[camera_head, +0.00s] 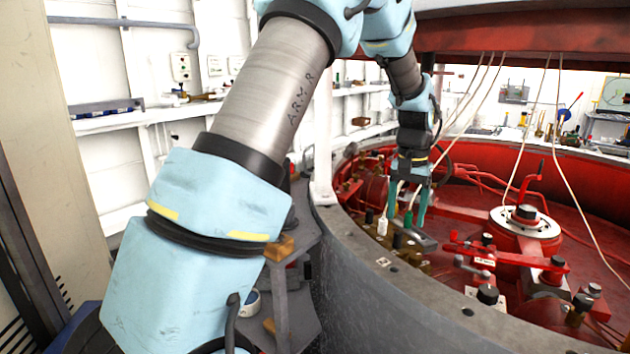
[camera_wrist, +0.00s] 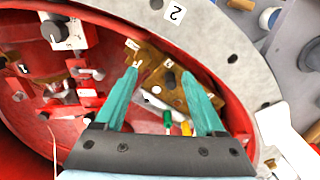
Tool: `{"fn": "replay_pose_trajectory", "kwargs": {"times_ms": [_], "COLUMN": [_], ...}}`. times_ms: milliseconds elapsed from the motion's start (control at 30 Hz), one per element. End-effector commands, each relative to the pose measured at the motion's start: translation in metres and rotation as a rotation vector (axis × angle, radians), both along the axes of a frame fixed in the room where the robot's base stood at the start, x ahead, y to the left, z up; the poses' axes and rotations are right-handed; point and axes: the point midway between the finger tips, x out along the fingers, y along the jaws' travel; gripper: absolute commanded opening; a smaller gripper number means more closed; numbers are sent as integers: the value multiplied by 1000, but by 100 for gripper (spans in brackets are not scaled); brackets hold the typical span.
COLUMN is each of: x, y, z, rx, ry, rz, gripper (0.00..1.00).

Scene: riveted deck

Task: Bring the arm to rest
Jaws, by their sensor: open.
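My arm, light blue and grey, reaches from the lower left over the rim of the red deck well in the head view. My gripper (camera_head: 406,222) hangs at its end, pointing down with teal fingers, just inside the grey rim. In the wrist view my gripper (camera_wrist: 168,88) shows two teal fingers spread apart with nothing held between them.
The curved grey rim (camera_head: 365,290) runs close beside the gripper. Red valves and handles (camera_head: 510,258) and a pale round hub (camera_head: 524,221) stand to the right. Thin cables (camera_head: 520,150) hang over the well. A shelf (camera_head: 150,117) runs along the left wall.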

Motion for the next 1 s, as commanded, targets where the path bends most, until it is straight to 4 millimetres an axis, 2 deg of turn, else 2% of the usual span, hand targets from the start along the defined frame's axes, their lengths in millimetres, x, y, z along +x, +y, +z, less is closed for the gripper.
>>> {"fn": "replay_pose_trajectory", "kwargs": {"times_ms": [33, 167, 200, 300, 400, 500, 600, 700, 1000], "x": [5, 1, -5, -28, -58, -87, -107, -116, -117], "y": [30, 121, 150, 217, 269, 304, 323, 330, 331], "z": [3, 5, 5, 3, -2, -8, -12, -14, -14], "rx": [-4, -20, -26, -38, -46, -49, -51, -51, -51], "ry": [-6, -30, -39, -64, -86, -103, -114, -119, -118], "rz": [46, 183, 228, 340, 440, 515, 561, 580, 581], "gripper": [72, 72, 72, 72, 72, 72, 72, 72, 72]}}
